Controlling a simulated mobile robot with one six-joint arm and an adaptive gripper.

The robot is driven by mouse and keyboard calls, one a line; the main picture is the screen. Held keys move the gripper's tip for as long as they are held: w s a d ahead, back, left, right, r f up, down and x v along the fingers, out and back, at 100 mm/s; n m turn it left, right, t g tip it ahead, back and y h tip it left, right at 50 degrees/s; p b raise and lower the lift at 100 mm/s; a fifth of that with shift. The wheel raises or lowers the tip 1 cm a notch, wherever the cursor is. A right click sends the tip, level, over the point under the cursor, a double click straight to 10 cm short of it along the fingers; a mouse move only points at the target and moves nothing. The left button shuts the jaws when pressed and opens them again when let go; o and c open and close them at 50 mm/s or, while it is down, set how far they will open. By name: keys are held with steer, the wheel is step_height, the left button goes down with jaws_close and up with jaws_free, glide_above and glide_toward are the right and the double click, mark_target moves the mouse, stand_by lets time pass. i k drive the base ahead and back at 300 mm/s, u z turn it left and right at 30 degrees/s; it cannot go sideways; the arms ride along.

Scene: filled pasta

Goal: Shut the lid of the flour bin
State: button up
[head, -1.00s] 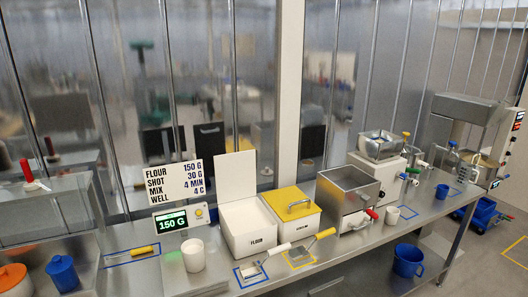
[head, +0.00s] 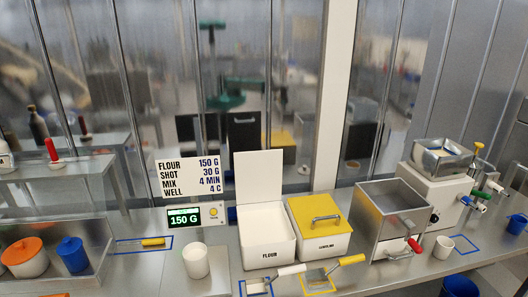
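The flour bin (head: 266,256) is a white box labelled FLOUR on the steel counter, near the middle of the head view. Its white lid (head: 259,182) stands upright at the bin's back edge, so the bin is open at the top. The inside looks pale; how full it is I cannot tell. My gripper is not in view.
Right beside the bin stands a white bin with a shut yellow lid (head: 321,216). A white cup (head: 195,262) stands left, before a display reading 150 G (head: 184,217). Scoops with a white handle (head: 289,270) and yellow handle (head: 352,260) lie in front.

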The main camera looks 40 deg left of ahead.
mark_target(258, 174)
steer(key=u, duration=0.55)
steer(key=i, duration=0.9)
steer(key=u, duration=0.65)
steer(key=k, duration=0.95)
steer(key=u, duration=0.15)
steer(key=i, duration=0.55)
steer(key=z, duration=0.05)
